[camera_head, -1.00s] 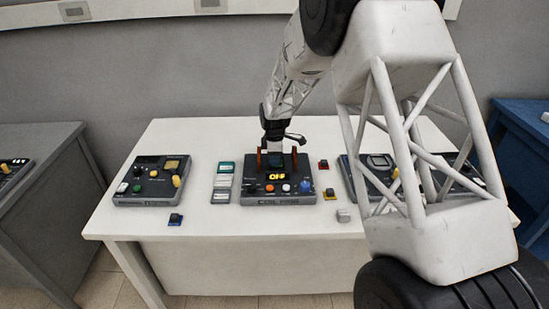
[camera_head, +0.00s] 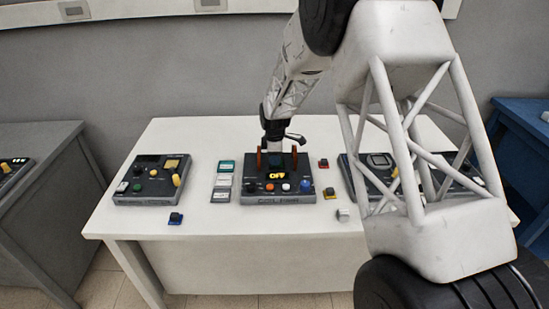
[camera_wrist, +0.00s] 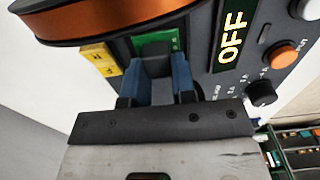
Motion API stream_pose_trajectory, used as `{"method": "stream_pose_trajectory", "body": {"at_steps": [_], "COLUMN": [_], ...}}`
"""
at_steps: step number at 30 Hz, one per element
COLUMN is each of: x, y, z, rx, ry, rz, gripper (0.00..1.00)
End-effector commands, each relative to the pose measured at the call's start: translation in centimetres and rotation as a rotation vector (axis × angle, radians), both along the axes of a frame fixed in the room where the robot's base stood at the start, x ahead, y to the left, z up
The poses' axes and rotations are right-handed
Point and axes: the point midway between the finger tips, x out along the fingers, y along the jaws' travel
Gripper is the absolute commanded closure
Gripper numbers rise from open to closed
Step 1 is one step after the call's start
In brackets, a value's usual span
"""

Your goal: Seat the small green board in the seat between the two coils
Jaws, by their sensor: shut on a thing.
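The coil device (camera_head: 250,199) is a dark box on the white table with an orange-red coil on each side: the left coil (camera_head: 259,160) and the right coil (camera_head: 294,158). My gripper (camera_wrist: 168,75) points down between the coils, its blue fingers shut on a dark block on the small green board (camera_wrist: 175,40). Only the board's edges around the block show in the wrist view. One coil (camera_wrist: 105,20) crosses the top left there, close to the board. The seat is hidden below the board and fingers; I cannot tell whether the board touches it.
The device's display (camera_head: 277,176) reads OFF, above several knobs and buttons. Small blocks lie around, including a blue one (camera_head: 175,218). The table's front is mostly clear.

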Motion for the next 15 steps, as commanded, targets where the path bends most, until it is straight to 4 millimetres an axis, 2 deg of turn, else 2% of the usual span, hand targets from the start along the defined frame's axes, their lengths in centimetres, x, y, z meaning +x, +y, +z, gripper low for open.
{"method": "stream_pose_trajectory", "body": {"at_steps": [3, 4, 9, 15], "x": [0.01, 0.01, 0.01, 0.01], "y": [0.01, 0.01, 0.0, 0.0], "z": [0.02, 0.02, 0.02, 0.02], "rx": [0.0, 0.0, 0.0, 0.0], "ry": [0.0, 0.0, 0.0, 0.0], "rz": [0.0, 0.0, 0.0, 0.0], "gripper": [0.98, 0.72, 0.46, 0.46]}}
